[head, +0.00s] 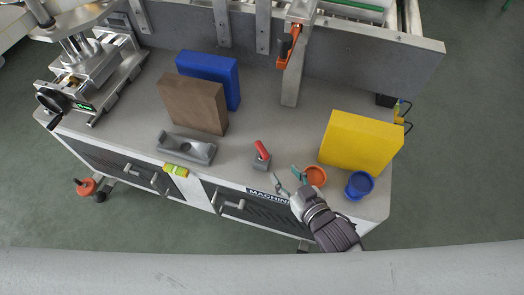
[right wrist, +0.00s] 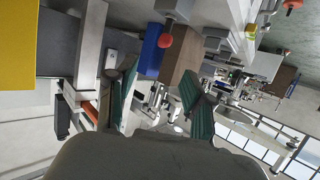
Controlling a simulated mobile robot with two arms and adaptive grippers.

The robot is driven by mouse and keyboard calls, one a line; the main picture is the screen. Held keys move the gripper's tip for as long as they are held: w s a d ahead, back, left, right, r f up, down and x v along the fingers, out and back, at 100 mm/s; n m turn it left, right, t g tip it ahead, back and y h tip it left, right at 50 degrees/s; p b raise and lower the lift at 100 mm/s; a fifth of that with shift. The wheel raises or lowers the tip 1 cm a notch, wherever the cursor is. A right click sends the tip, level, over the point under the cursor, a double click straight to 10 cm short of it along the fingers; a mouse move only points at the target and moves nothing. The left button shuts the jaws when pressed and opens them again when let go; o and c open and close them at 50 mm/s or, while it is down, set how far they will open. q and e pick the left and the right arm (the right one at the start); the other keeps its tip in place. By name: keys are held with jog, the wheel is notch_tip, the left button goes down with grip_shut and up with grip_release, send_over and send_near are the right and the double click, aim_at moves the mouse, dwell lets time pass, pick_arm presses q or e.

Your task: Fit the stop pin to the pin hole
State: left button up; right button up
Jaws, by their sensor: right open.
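A red-handled piece, which looks like the stop pin (head: 262,150), leans up from a small grey block (head: 261,163) near the front middle of the worktop. Its round red end (right wrist: 165,41) shows in the right wrist view, beyond the fingertips. A grey metal fixture (head: 199,152) with a round dark hole, perhaps the pin hole, lies further left. My right gripper (head: 289,178) is open and empty, with teal finger pads, just right of and in front of the red handle, apart from it. It also shows in the right wrist view (right wrist: 161,70). My left gripper is out of view.
Brown (head: 193,104), blue (head: 222,72) and yellow (head: 360,143) blocks stand on the worktop (head: 265,115). An orange bowl (head: 315,177) and blue cup (head: 359,185) are close right of my gripper.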

aim_at(264, 151)
jog(key=x, duration=0.8)
jog(key=shift+w+a+r, duration=0.1)
jog(key=shift+w+a, duration=0.1)
jog(key=shift+a, duration=0.2)
jog(key=shift+b+x, duration=0.45)
jog(key=shift+x, duration=2.25)
jog(key=shift+s, duration=0.1)
grip_shut()
